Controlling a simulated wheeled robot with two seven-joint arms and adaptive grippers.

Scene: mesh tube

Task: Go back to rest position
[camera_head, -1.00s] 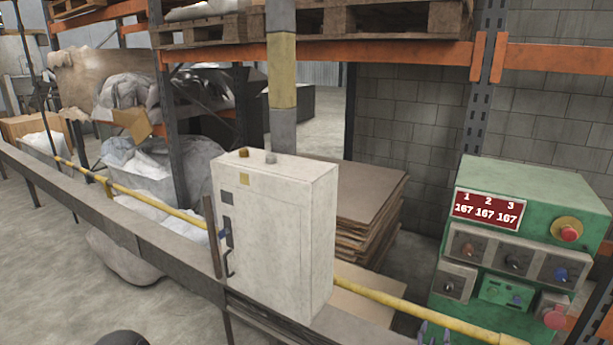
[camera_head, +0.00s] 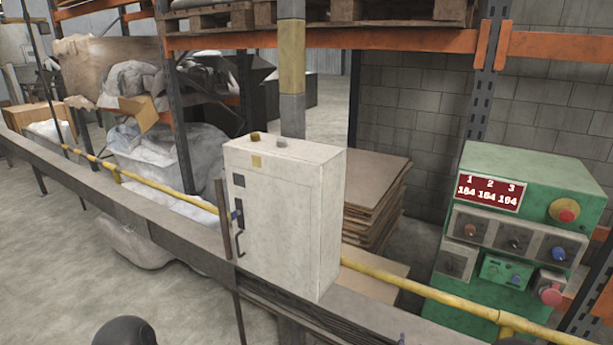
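No gripper shows clearly in the head view. A dark rounded shape (camera_head: 125,332), which looks like part of my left arm, shows at the bottom edge left of centre. A tiny purplish tip (camera_head: 402,340) shows at the bottom edge right of centre, too small to identify. The green control machine (camera_head: 527,178) stands at the right. Its red display (camera_head: 487,193) reads 164 under each of 1, 2 and 3. It carries a red button on a yellow base (camera_head: 565,211) and several knobs.
A pale cabinet (camera_head: 290,220) stands in the centre beside a grey rail (camera_head: 120,205). A yellow pipe (camera_head: 420,297) runs behind it towards the machine. Stacked cardboard (camera_head: 375,190) and orange-beamed racks (camera_head: 330,43) stand behind. Bare floor (camera_head: 60,255) lies at lower left.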

